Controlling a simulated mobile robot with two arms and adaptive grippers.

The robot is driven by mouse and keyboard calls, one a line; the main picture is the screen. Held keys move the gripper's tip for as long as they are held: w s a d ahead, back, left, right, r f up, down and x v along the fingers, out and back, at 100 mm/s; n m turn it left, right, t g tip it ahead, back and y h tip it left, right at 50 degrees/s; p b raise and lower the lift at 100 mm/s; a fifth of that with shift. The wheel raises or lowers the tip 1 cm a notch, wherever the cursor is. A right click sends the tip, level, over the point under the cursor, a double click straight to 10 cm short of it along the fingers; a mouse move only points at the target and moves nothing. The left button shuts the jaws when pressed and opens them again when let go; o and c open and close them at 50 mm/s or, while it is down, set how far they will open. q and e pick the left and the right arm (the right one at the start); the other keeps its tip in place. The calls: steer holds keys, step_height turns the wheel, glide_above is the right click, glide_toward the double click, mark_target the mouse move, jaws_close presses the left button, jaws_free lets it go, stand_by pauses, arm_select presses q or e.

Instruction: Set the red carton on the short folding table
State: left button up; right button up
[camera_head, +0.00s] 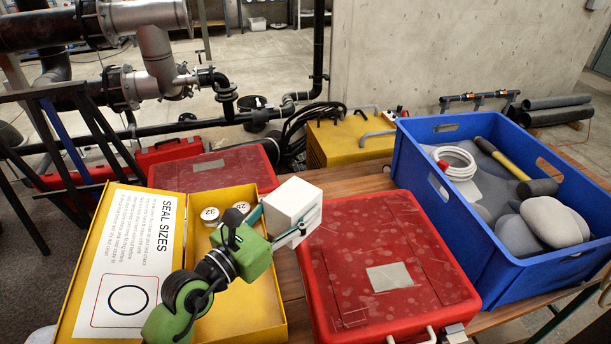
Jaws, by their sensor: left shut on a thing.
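My left gripper (276,226) reaches in from the bottom and is shut on a small white box (292,204), held tilted between its fingers. The box is above the gap between the open yellow case and the near red case. No red carton can be told for sure; a flat red case (390,258) with a grey label lies on the wooden table (354,185). Whether this is the short folding table I cannot tell. My right gripper is not in view.
An open yellow case (196,236) with a seal sizes sheet holds white round tins (210,214). A blue crate (500,252) with a hammer and grey lumps stands right. Another red case (215,170) lies behind. Pipes and a yellow machine (345,135) stand beyond.

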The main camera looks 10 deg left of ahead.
arm_select(q)
steer(key=s+a+f+n+t+y, duration=0.1)
steer(key=s+a+n+y, duration=0.2)
steer(key=s, duration=0.6)
steer(key=s+a+f+n+t+y, duration=0.1)
steer(key=s+a+n+y, duration=0.2)
steer(key=s+a+y, duration=0.3)
steer(key=s, duration=0.2)
steer(key=shift+s+a+t+y, duration=0.15)
steer(key=shift+s+t+y, duration=0.15)
steer(key=shift+s+t, duration=0.1)
steer(key=shift+f, duration=0.25)
